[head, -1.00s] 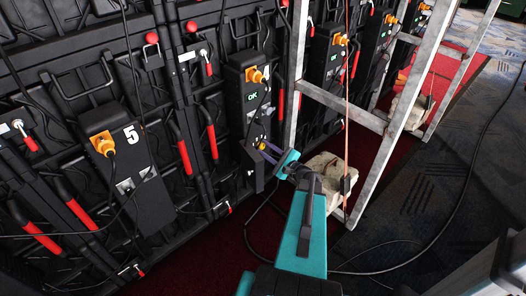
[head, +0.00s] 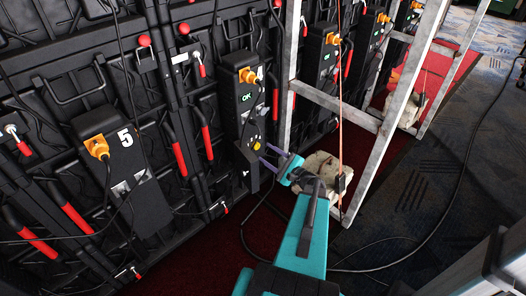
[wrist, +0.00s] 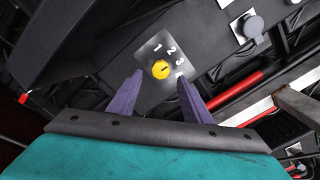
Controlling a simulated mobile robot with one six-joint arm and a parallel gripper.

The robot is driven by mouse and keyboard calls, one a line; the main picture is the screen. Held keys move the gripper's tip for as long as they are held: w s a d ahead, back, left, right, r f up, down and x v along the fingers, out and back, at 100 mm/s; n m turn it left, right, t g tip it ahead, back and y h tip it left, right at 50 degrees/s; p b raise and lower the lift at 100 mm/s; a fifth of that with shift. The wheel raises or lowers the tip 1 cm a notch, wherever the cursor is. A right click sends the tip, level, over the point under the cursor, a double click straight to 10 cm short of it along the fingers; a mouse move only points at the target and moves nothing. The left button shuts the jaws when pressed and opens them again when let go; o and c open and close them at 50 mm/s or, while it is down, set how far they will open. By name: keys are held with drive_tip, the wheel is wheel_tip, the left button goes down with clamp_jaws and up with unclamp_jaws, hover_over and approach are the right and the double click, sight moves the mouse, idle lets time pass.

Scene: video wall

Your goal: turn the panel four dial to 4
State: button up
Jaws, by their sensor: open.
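The yellow dial (wrist: 161,69) sits on a silver plate (wrist: 150,50) in the wrist view. The numbers 1, 2 and 3 curve around its upper right, and a further mark below 3 is partly hidden by my right finger. The dial has a small dark mark, but its exact setting is hard to tell. My gripper (wrist: 161,77) is open, with one purple finger on each side of the dial in the picture. In the head view the dial (head: 257,145) is low on the black panel box (head: 232,115), and my gripper (head: 265,153) appears just right of it, apparently apart.
A metal frame (head: 336,105) stands close to the right of my gripper, with a pale sandbag (head: 322,172) at its foot. Panel box 5 (head: 143,190) is at left. Red handles and hanging cables crowd the wall. Dark floor at right is mostly open, with a cable across it.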

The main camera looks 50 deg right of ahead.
drive_tip(key=s+p, duration=0.1)
drive_tip(key=s, duration=0.8)
drive_tip(key=shift+s+a, duration=0.15)
drive_tip(key=shift+a, duration=0.05)
drive_tip(key=shift+f, duration=0.1)
